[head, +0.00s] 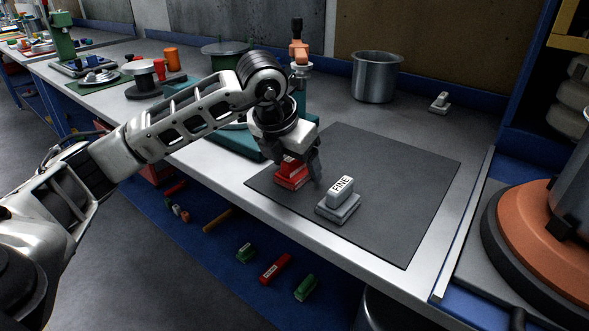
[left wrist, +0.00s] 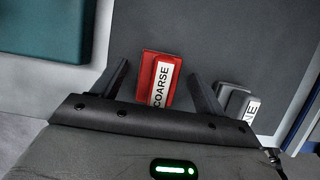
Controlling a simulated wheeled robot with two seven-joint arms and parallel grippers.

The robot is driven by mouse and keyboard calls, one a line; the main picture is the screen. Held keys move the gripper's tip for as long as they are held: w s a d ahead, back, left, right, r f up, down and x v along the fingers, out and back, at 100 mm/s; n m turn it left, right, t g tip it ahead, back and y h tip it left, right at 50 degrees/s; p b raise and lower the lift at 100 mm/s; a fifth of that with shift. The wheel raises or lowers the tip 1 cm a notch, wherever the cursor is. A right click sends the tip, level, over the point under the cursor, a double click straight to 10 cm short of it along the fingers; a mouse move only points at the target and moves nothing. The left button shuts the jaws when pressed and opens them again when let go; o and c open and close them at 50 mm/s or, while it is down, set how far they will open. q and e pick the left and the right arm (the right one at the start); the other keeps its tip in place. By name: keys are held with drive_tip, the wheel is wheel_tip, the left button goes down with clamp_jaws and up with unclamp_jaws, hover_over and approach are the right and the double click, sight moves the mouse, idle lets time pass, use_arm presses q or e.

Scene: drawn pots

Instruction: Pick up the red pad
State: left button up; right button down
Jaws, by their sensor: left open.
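The red pad (head: 291,177) lies on the dark mat (head: 392,170) near the mat's left corner. In the left wrist view the red pad (left wrist: 148,68) carries a white label reading COARSE and sits between my two fingers. My left gripper (head: 302,170) is open, pointing down at the red pad from above, and partly hides it in the head view. In the left wrist view, my left gripper (left wrist: 163,78) has one finger on each side of the pad with a gap to both. My right gripper is not in view.
A grey pad (head: 338,207) labelled FINE stands on the mat right of the red pad, close to my right-hand finger. A teal object (head: 235,141) is left of the mat. A metal pot (head: 376,77) stands behind. The mat's right part is clear.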

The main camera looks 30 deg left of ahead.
use_arm(q)
drive_tip(key=c, duration=1.1)
drive_tip(key=shift+r, duration=0.1)
drive_tip(key=shift+r, duration=0.4)
wheel_tip(320, 180, up, 3)
drive_tip(key=shift+f, duration=0.1)
drive_tip(key=s+d+r, duration=0.7)
drive_tip(key=s+r, duration=0.2)
drive_tip(key=s, duration=0.3)
drive_tip(key=shift+d+r+p, duration=0.15)
drive_tip(key=shift+d+p, duration=0.1)
drive_tip(key=shift+p, duration=0.15)
